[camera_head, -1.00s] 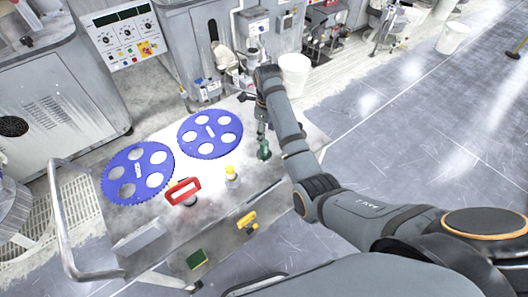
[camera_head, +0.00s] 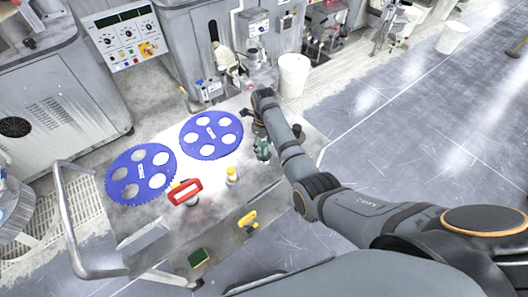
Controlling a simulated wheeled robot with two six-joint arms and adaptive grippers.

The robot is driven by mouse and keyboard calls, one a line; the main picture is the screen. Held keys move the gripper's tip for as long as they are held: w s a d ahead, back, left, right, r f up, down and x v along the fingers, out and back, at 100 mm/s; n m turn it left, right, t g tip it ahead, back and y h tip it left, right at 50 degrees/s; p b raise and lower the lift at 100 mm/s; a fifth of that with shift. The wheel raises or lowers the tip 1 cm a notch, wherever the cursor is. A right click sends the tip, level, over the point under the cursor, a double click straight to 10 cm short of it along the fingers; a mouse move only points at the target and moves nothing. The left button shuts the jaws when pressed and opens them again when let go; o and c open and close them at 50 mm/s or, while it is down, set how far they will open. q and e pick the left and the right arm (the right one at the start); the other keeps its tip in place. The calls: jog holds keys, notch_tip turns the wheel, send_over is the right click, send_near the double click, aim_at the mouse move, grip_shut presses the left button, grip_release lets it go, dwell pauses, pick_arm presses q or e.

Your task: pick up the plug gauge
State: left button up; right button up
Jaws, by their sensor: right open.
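A small dark green upright object (camera_head: 263,150), which looks like the plug gauge, stands on the cart top near its right edge. My right gripper (camera_head: 259,134) is directly at its upper part, pointing down, with its fingers open. The fingers are small and partly hidden by my wrist, so I cannot tell whether they touch the green object. My left gripper is not in view.
Two blue toothed discs with round holes, one at the left (camera_head: 141,174) and one nearer (camera_head: 211,134) my gripper, lie on the cart top. A red-handled tool (camera_head: 186,193) and a yellow-capped bottle (camera_head: 232,177) stand in front. A metal rail (camera_head: 66,220) bounds the left.

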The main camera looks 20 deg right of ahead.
jog(key=shift+w+f, duration=0.1)
jog(key=shift+f, duration=0.8)
grip_shut()
jog(key=shift+r, duration=0.1)
